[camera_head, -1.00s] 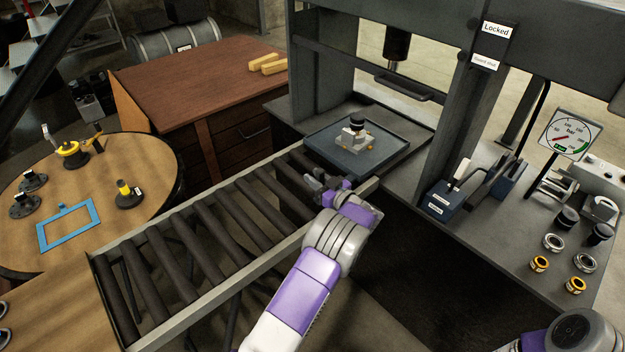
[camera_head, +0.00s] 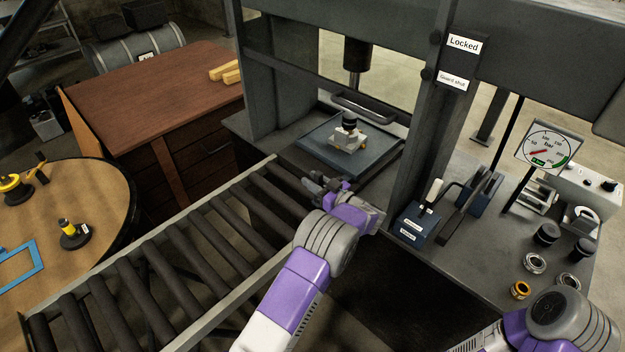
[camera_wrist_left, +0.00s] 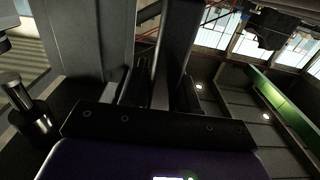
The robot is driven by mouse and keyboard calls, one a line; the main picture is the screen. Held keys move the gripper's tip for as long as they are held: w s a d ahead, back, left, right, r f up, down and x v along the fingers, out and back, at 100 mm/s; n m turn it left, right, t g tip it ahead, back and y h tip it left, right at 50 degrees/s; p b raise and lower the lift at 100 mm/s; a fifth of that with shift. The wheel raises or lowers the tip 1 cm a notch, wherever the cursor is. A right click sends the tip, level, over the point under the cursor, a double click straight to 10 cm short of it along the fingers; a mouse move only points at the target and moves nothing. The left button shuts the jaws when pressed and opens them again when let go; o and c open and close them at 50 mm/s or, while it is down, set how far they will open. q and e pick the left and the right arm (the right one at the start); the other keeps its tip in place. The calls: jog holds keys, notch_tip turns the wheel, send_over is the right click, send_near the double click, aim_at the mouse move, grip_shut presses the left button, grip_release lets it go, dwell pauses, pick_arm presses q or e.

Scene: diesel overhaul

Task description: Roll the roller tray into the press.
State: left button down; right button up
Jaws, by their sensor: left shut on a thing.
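The roller tray (camera_head: 378,164) is a flat blue-grey tray. It lies inside the press frame (camera_head: 262,80), on the bed under the ram (camera_head: 357,58), beyond the end of the roller track (camera_head: 190,235). A pale metal part with a black top (camera_head: 348,136) stands upright on it. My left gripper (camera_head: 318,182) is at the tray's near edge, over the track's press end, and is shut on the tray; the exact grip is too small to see. The wrist view is dark and shows the gripper's fingers (camera_wrist_left: 162,88), but no clear tray. My right gripper is out of view.
A blue lever unit (camera_head: 418,222) and a gauge (camera_head: 548,147) are on the right bench. A round table (camera_head: 100,200) stands left.

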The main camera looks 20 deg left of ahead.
pick_arm(q)
jog(key=shift+w+r, duration=0.1)
jog(key=c, duration=1.2)
grip_release()
jog(key=shift+d, duration=0.1)
jog(key=shift+c, duration=0.2)
jog(key=shift+o, duration=1.4)
jog(key=shift+w, duration=0.2)
jog(key=shift+s, duration=0.1)
jog(key=shift+p+v, duration=0.4)
jog(key=shift+v, duration=3.35)
